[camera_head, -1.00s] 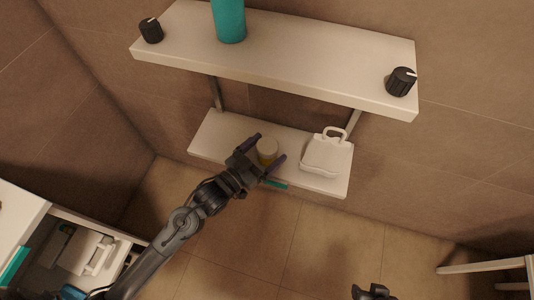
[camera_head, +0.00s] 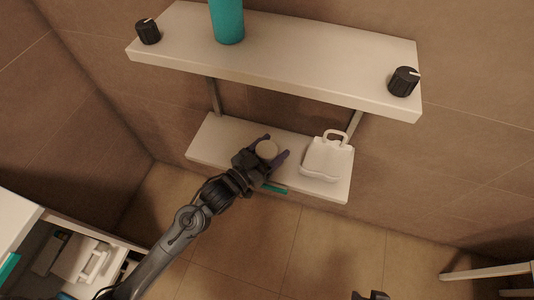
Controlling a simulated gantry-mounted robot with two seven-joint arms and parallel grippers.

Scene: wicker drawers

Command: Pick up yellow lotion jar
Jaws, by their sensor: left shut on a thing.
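The palm and fingers hide most of the jar's body. Whether the jar still touches the shelf cannot be told. My right gripper (camera_head: 371,295) shows only as a dark tip at the bottom edge.
A white bag-shaped container (camera_head: 327,158) stands right of the jar. The upper shelf (camera_head: 300,55) overhangs behind, holding a teal cylinder (camera_head: 227,20) and two black knobs (camera_head: 148,31), (camera_head: 404,81). An open drawer (camera_head: 85,258) is at lower left.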

